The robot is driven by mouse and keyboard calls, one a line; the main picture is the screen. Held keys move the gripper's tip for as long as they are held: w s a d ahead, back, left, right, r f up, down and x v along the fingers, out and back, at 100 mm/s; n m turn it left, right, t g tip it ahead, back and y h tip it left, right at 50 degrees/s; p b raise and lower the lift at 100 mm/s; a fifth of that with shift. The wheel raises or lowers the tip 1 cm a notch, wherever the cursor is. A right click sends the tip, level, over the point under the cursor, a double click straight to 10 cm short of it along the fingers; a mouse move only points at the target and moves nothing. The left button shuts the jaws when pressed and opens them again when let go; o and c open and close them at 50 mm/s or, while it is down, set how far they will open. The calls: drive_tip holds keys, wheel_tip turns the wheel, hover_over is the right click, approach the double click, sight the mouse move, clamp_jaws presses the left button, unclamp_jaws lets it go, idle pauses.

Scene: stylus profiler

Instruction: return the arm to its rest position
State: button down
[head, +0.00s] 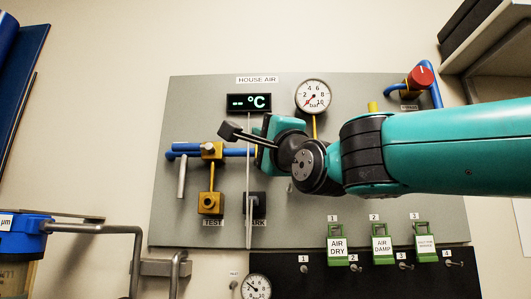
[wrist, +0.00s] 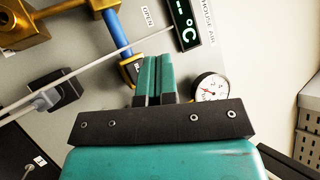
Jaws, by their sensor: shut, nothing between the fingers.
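My arm (head: 440,150) reaches in from the right in the head view, stretched out across the front of the grey wall panel (head: 400,200). My gripper (head: 268,128) is at its left end, in front of the panel's middle, below the temperature display (head: 249,103). In the wrist view the two teal fingers of my gripper (wrist: 156,60) lie side by side, shut, with nothing between them. The fingertips are largely hidden in the head view. I cannot tell how far they are from the panel.
A pressure gauge (head: 313,97) sits above my wrist, and a red knob (head: 420,77) is above the arm. Blue pipe (head: 185,150), brass fittings (head: 211,203) and a thin rod (head: 249,210) are close by. Green tags (head: 337,245) hang below. A shelf (head: 490,50) is upper right.

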drive_tip(key=s+d+f+n+g+h, duration=0.1)
drive_tip(key=d+f+n+g+h, duration=0.15)
drive_tip(key=f, duration=0.65)
drive_tip(key=s+d+f+n+g+h+b, duration=0.1)
drive_tip(key=f+n+g, duration=0.25)
drive_tip(key=f, duration=0.55)
drive_tip(key=s+d+f+n+g+h, duration=0.15)
drive_tip(key=f+g, duration=0.25)
drive_tip(key=f, duration=0.5)
drive_tip(key=s+d+f+n+g+h, duration=0.2)
drive_tip(key=s+d+f+n+g, duration=0.3)
drive_tip(key=s+f, duration=0.6)
drive_tip(key=s+d+f+n+g+h+b, duration=0.1)
drive_tip(key=s+d+f+n+g, duration=0.4)
drive_tip(key=s+f, duration=0.6)
drive_tip(key=shift+s+d+f+g+h+b, duration=0.2)
drive_tip(key=shift+s+f+g+h+b, duration=0.1)
drive_tip(key=shift+f+h, duration=0.1)
